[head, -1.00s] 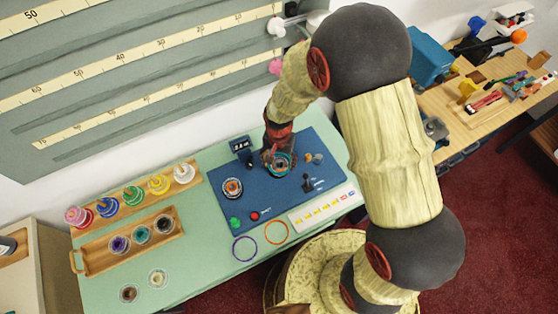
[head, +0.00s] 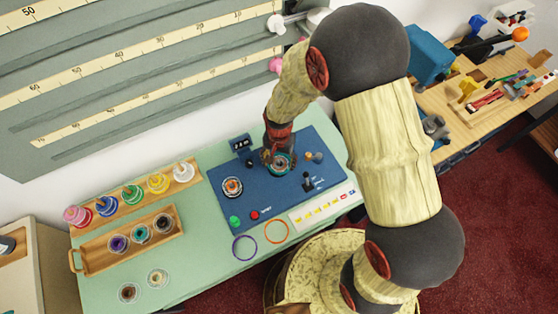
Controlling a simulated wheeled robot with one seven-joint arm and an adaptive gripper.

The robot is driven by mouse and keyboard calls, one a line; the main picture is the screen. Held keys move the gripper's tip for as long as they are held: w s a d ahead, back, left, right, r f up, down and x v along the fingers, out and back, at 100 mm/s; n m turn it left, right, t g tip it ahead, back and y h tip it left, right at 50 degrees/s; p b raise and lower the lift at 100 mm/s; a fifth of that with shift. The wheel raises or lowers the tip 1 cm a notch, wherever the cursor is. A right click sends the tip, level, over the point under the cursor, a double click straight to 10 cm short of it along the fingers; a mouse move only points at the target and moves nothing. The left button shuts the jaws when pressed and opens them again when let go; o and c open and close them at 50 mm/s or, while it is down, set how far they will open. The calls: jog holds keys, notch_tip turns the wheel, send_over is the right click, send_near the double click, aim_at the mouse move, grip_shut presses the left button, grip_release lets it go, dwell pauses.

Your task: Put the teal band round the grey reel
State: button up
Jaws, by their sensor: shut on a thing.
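My gripper (head: 278,156) points down over the right half of the blue mat (head: 262,200). Its fingers are small and partly hidden by the wrist, but they appear shut on the teal band (head: 284,168), a thin ring showing around the fingertips. A round piece shows under the fingers within the band; I cannot tell whether it is the grey reel, or whether the band is round it or just above it.
A reel with orange (head: 232,187) sits left of my gripper. A small black display (head: 240,143) stands behind it, and a black lever (head: 308,182) to the right. Purple (head: 234,256) and orange (head: 267,240) rings lie in front. A wooden tray (head: 96,264) holds several cups.

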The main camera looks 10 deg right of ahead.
jog(key=o, duration=0.7)
jog(key=shift+o, duration=0.4)
jog(key=shift+r, duration=0.1)
jog(key=shift+r+p, duration=2.5)
jog(key=shift+r, duration=0.95)
